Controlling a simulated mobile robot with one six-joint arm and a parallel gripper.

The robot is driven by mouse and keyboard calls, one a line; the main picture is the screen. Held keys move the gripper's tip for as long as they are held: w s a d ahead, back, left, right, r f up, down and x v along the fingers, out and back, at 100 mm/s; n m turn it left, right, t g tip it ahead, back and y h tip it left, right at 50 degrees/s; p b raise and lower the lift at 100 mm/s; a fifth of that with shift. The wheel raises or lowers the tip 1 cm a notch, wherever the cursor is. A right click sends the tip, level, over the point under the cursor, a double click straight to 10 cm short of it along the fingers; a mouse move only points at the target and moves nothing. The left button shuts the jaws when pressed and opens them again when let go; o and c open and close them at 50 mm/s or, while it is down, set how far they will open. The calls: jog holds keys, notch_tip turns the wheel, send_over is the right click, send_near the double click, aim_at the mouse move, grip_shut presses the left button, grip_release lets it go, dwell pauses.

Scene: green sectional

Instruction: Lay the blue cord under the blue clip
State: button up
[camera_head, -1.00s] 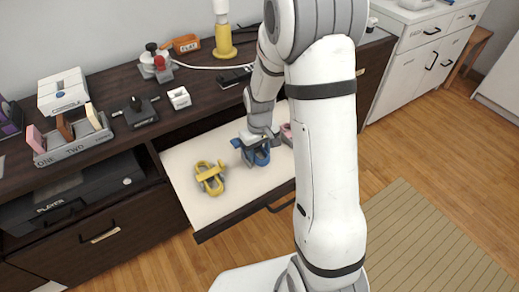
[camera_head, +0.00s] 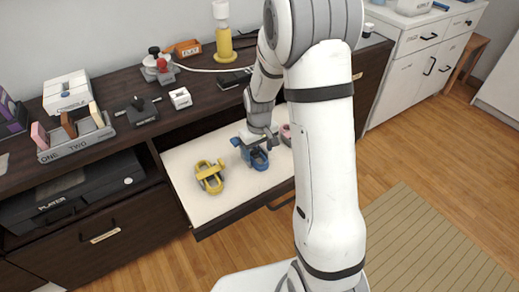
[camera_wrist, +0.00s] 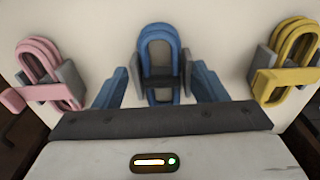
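The blue cord (camera_wrist: 158,45) is a looped coil in the drawer, at the top middle of the wrist view; it also shows in the head view (camera_head: 259,160). The blue clip is hard to tell apart from the cord; a grey base and a dark crosspiece (camera_wrist: 160,82) show at the coil's lower part. My gripper (camera_wrist: 160,88) is open, with one blue finger on each side of the coil and a gap to both. It points down over the coil in the head view (camera_head: 252,142). Whether the cord lies under the clip, I cannot tell.
In the open drawer (camera_head: 205,208), a yellow cord with its clip (camera_head: 209,176) lies to the left and a pink one (camera_wrist: 42,75) on the other side. The dark cabinet top (camera_head: 215,95) behind carries a lamp (camera_head: 223,45) and small items. The drawer's front is clear.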

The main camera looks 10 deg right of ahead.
jog(key=shift+o, duration=0.2)
jog(key=s+f, duration=0.1)
jog(key=f, duration=0.2)
jog(key=shift+s+d+g, duration=0.1)
jog(key=shift+s+g, duration=0.3)
jog(key=shift+w+r, duration=0.2)
jog(key=shift+r, duration=0.35)
jog(key=shift+w+r+p, duration=0.7)
jog(key=shift+w+r, duration=0.2)
notch_tip(320, 180, up, 8)
jog(key=p, duration=0.1)
jog(key=shift+s+t+p, duration=0.4)
jog(key=shift+s, duration=0.05)
jog(key=shift+f, duration=0.1)
notch_tip(320, 180, up, 14)
jog(key=r+m+p, duration=0.1)
jog(key=p, duration=0.7)
send_over(261, 162)
jog(key=s, duration=0.4)
jog(key=s+r+m+t+p, duration=0.1)
jog(key=s+r+m+p, duration=0.1)
jog(key=s+r+p, duration=0.7)
jog(key=s+r, duration=0.3)
jog(key=r, duration=0.3)
jog(key=shift+s+r+m+t+p, duration=0.2)
jog(key=shift+s+m+t+p, duration=0.1)
jog(key=shift+s+t+p, duration=0.1)
